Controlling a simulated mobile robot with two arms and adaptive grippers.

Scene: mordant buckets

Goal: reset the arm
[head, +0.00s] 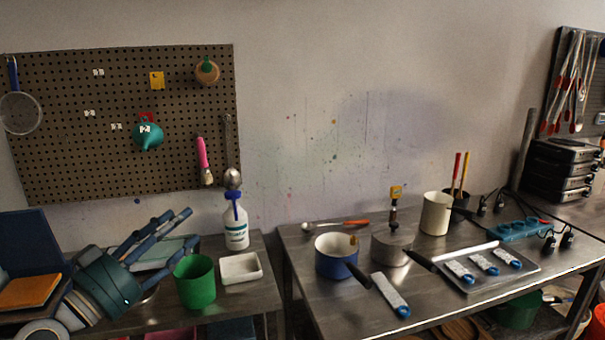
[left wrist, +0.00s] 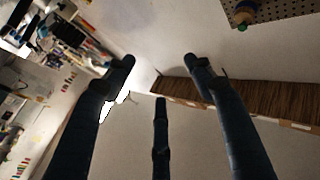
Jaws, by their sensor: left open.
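My left gripper (head: 180,226) is at the lower left of the head view, raised in front of the left metal table, its dark blue fingers pointing up and to the right. In the left wrist view its fingers (left wrist: 159,75) are spread apart with nothing between them. The gripper is open and empty. It appears just left of the green cup (head: 195,284); whether it touches anything behind it I cannot tell. My right gripper is not in view.
A spray bottle (head: 236,223) and white tray (head: 240,268) stand on the left table. The right table holds a blue pot (head: 334,262), a grey pot (head: 388,249) and a metal tray (head: 515,275). A pegboard (head: 75,95) hangs behind. A gap separates the tables.

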